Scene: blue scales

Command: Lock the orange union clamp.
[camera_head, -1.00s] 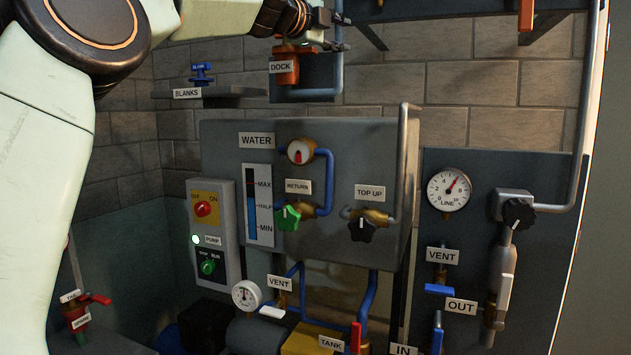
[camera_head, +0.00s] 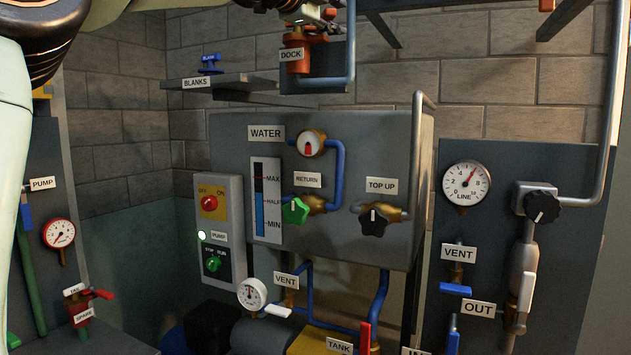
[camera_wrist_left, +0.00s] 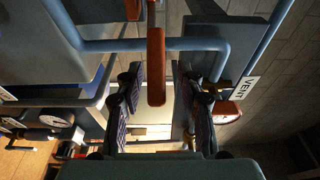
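An orange fitting (camera_head: 295,65) hangs at the DOCK label at the top middle of the head view, beside a blue-grey pipe. My left gripper (camera_head: 312,20) is just above it, partly cut by the top edge. In the left wrist view an orange bar (camera_wrist_left: 156,66) reaches down between the fingers of my left gripper (camera_wrist_left: 159,100). The fingers are apart, with gaps on both sides of the bar. Which part of the clamp this bar is, and whether the clamp is closed, I cannot tell. My right gripper is not in view.
A shelf labelled BLANKS (camera_head: 230,84) is left of the dock. The WATER panel (camera_head: 360,140) with RETURN and TOP UP knobs stands below. A LINE gauge (camera_head: 466,184) is at right. Dark brackets (camera_head: 380,28) and pipes crowd the dock's right side.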

